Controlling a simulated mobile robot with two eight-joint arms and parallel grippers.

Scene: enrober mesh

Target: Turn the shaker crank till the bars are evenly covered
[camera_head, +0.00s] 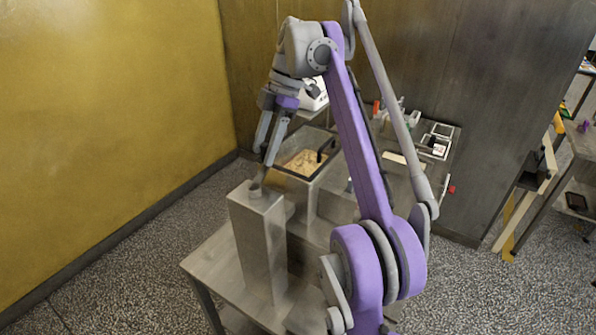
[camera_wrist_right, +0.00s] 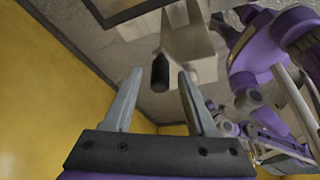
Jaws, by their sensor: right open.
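My right gripper (camera_head: 264,156) points down above the top of an upright grey metal post (camera_head: 258,235) in the head view. In the right wrist view the gripper (camera_wrist_right: 160,72) is open, its two fingers well apart. A black cylindrical handle (camera_wrist_right: 159,74) shows in the gap between the fingertips, with no finger seen closed on it. I cannot tell how far beyond the tips it is. A dark-rimmed tray (camera_head: 282,169) with a tan, crumbly-looking layer lies right of the gripper. Separate bars cannot be made out. My left gripper is not in view.
A metal table (camera_head: 215,262) carries the post. Behind the tray stand a white device (camera_head: 313,95) and a bench with white-edged frames (camera_head: 438,140). A yellow wall (camera_head: 110,100) is on the left, a dark wall at the back. Speckled floor (camera_head: 130,260) is free at left.

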